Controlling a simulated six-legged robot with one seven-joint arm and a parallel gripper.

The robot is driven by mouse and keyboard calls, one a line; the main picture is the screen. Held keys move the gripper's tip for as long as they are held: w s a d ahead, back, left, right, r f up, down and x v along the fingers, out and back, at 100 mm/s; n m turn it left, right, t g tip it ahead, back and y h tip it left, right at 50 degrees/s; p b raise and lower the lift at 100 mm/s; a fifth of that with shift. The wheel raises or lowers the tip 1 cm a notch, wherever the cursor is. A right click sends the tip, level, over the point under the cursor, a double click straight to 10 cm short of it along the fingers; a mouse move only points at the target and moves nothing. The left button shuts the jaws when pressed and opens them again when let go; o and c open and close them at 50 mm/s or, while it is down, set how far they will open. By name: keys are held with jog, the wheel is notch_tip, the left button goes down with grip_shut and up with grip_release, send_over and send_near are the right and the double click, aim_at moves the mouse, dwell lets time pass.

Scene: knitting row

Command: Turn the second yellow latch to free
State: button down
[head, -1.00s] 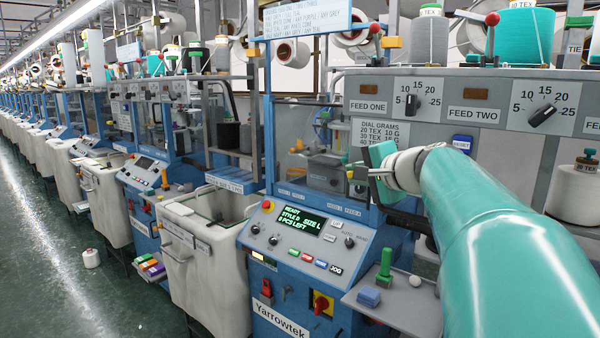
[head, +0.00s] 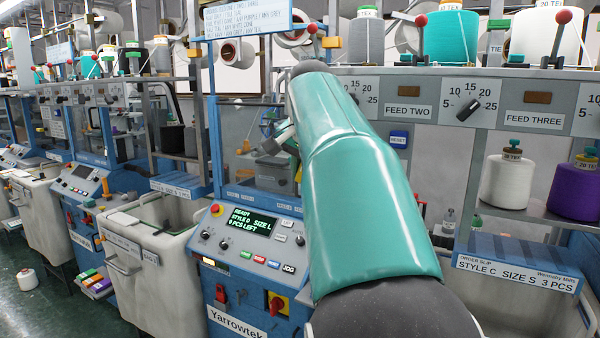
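A small yellow-orange block (head: 331,42) sits on the rail beside a red-knobbed lever, above the dials. Another orange-yellow block (head: 194,53) is on the rail further left. I cannot tell which, if either, is the second yellow latch, nor how they are turned. My teal arm fills the middle of the view and hides part of the machine front. My gripper (head: 283,138) is mostly hidden behind the arm, over the machine's window area. Only a grey edge of it shows, and its fingers cannot be made out. It is apart from both yellow blocks.
Dials and a FEED TWO label (head: 408,111) are right of the arm. White (head: 507,182) and purple (head: 575,192) yarn cones stand on the right shelf.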

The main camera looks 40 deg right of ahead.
jog(key=g, duration=0.3)
jog(key=shift+f+n+h, duration=0.1)
jog(key=shift+n+h, duration=0.2)
jog(key=shift+h, duration=0.1)
jog(key=shift+g, duration=0.3)
jog(key=c, duration=1.4)
grip_release()
